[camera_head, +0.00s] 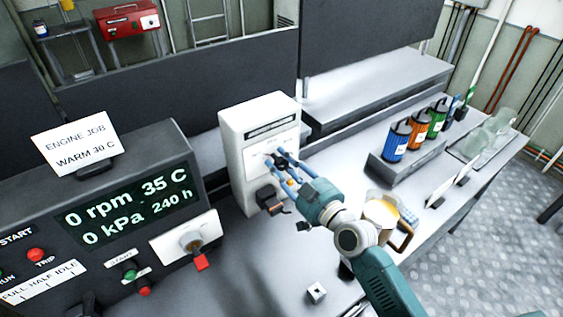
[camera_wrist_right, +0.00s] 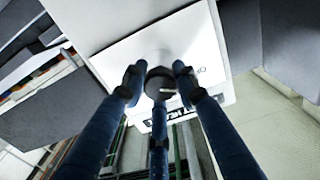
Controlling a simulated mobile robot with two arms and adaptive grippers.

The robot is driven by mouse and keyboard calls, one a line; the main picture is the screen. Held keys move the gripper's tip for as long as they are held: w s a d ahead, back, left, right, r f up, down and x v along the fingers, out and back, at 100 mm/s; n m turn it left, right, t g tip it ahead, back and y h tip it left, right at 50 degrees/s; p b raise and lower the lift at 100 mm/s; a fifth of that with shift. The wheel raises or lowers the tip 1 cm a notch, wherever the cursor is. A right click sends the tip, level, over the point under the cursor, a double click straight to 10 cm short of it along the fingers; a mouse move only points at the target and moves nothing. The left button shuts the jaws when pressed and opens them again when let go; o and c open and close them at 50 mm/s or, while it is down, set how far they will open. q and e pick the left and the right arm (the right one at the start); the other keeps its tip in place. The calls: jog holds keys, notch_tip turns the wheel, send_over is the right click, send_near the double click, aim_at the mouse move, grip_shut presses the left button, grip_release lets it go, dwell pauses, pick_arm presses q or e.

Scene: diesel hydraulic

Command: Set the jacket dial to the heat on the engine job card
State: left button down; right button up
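The engine job card (camera_head: 75,143) stands on top of the dark console and reads "ENGINE JOB WARM 30 C". The console display (camera_head: 125,208) reads 0 rpm, 35 C, 0 kPa and 240 h. The white box (camera_head: 236,135) carries the dial on its front plate. My right gripper (camera_head: 281,161) is at this plate and covers the dial in the head view. In the right wrist view the dark round dial (camera_wrist_right: 160,83) with a pale mark sits between my three spread blue fingers. I cannot tell if the fingertips touch it. My left gripper is not in view.
A dark knob (camera_head: 268,200) sits low on the white box.

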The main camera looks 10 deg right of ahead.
jog(key=shift+r, duration=0.15)
jog(key=shift+c, duration=1)
jog(key=shift+r, duration=0.1)
jog(key=m, duration=0.2)
jog(key=m+p, duration=0.1)
jog(key=m, duration=0.2)
jog(key=shift+w+d+r, duration=0.1)
jog(key=shift+w+r, duration=0.05)
jog(key=shift+r, duration=0.05)
jog(key=m, duration=0.6)
jog(key=shift+d+m+p, duration=0.15)
jog(key=shift+m+p, duration=0.25)
jog(key=o, duration=1.2)
jog(key=shift+c, duration=0.2)
jog(key=shift+f, duration=0.2)
